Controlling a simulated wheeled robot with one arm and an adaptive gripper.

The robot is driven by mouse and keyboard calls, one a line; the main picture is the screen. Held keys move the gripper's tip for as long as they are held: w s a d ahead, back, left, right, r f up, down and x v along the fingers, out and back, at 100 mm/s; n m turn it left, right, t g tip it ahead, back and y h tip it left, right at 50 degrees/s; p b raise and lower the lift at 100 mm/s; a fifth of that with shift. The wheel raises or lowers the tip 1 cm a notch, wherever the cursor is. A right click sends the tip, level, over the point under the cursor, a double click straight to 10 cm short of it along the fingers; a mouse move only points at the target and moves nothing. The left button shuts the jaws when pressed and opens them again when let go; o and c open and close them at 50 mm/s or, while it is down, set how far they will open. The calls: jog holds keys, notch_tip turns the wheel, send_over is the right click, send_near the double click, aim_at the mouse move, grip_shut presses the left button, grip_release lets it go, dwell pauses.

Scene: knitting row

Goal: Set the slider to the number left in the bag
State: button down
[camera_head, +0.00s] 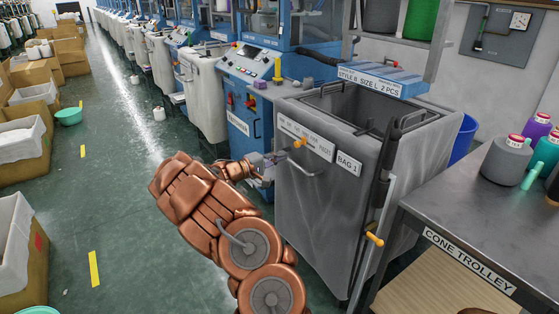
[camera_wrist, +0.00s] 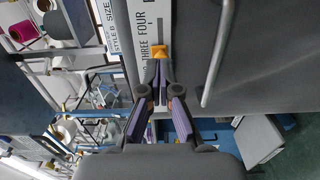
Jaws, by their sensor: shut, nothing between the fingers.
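The grey bag (camera_head: 300,222), labelled BAG 1, stands open-topped in the middle; the part of its inside that shows looks dark, and its bottom is hidden. A white number strip (camera_head: 318,147) runs along its upper front. The orange slider (camera_head: 299,143) sits on this strip. In the wrist view the slider (camera_wrist: 160,52) lies beside the printed word THREE, with FOUR further up the picture. My gripper (camera_head: 281,158) is shut and empty, its fingertips (camera_wrist: 159,78) close below the slider; I cannot tell whether they touch it.
A blue sign (camera_head: 383,80) above the bag reads STYLE B SIZE L 2 PCS. A curved metal handle (camera_head: 309,170) sticks out below the strip. The cone trolley (camera_head: 440,207) with yarn cones stands close at right. Blue knitting machines (camera_head: 240,113) line the back. The green aisle floor is open at left.

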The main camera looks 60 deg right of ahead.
aim_at(296, 147)
jog(key=x, duration=0.3)
jog(key=b+x, duration=0.1)
jog(key=x, duration=0.5)
jog(key=shift+f, duration=0.35)
jog(key=shift+s+d+r+b, duration=0.2)
jog(key=shift+s+d+b, duration=0.05)
jog(key=shift+d+b, duration=0.25)
jog(key=shift+w, duration=0.1)
jog(key=shift+w+d, duration=0.45)
jog(key=shift+w, duration=0.3)
jog(key=shift+w+d, duration=0.4)
jog(key=shift+w, duration=0.35)
jog(key=shift+w+d, duration=0.45)
jog(key=shift+w, duration=0.3)
jog(key=shift+s+a+f+b, duration=0.15)
jog(key=shift+s+b, duration=0.1)
jog(key=shift+b, duration=0.5)
jog(key=shift+s+a+b, duration=0.2)
jog(key=shift+s+b, duration=0.1)
jog(key=shift+b, duration=0.2)
